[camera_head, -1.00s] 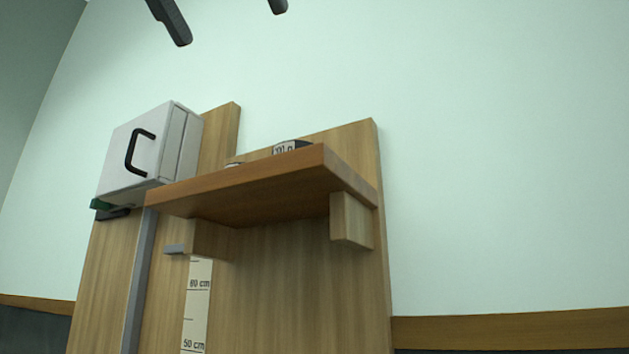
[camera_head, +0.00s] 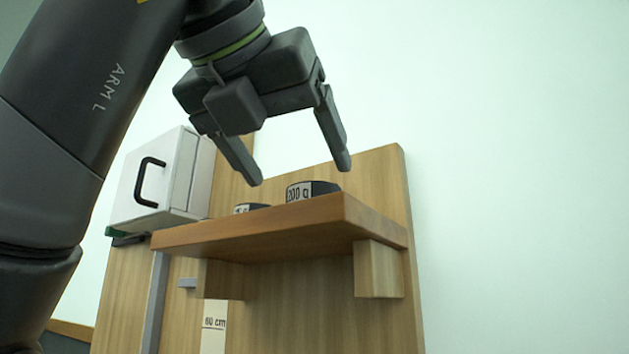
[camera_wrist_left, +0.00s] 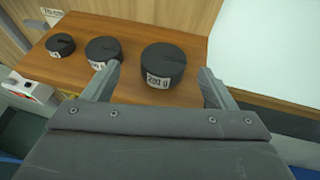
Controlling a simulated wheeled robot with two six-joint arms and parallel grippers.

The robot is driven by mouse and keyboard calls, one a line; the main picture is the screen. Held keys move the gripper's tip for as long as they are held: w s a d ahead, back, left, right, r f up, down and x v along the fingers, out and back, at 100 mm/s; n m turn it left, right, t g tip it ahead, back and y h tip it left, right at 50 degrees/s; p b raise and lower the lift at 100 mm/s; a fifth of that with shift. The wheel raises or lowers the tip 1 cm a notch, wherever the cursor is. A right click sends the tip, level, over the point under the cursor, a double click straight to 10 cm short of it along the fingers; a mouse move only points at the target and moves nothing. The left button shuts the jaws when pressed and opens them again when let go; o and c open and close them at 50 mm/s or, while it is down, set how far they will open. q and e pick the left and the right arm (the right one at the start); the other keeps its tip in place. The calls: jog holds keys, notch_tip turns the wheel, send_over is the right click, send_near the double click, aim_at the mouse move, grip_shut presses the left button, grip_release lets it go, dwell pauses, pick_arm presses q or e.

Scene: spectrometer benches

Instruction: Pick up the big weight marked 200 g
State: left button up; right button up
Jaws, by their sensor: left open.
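The big weight marked 200 g (camera_head: 311,192) is a black disc with a white label, standing on the wooden shelf (camera_head: 270,232). In the left wrist view the big weight (camera_wrist_left: 162,66) sits at the right of a row of three black weights. My left gripper (camera_head: 298,174) is open and empty, just above the shelf and the weight. In the left wrist view its fingers (camera_wrist_left: 158,82) lie to either side of the big weight's front, apart from it. My right gripper is not in view.
A middle-sized weight (camera_wrist_left: 103,52) stands close left of the big one, and a small weight (camera_wrist_left: 60,44) is farther left. A white box with a black handle (camera_head: 162,180) is left of the shelf. A wooden back board (camera_head: 375,180) rises behind the shelf.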

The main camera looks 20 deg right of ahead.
aim_at(312, 187)
pick_arm(q)
jog(key=shift+w+d+f, duration=0.15)
jog(key=shift+w+d, duration=0.1)
jog(key=p+x, duration=0.3)
jog(key=x, duration=0.1)
jog(key=shift+d, duration=0.3)
jog(key=shift+w+d+f+p, duration=0.3)
jog(key=shift+w+p, duration=0.05)
jog(key=shift+s+a, duration=0.1)
jog(key=shift+c, duration=0.9)
jog(key=c, duration=1)
jog(key=shift+r, duration=0.1)
jog(key=shift+r, duration=0.75)
notch_tip(312, 187, up, 7)
jog(key=shift+r+p, duration=0.4)
jog(key=shift+r, duration=0.3)
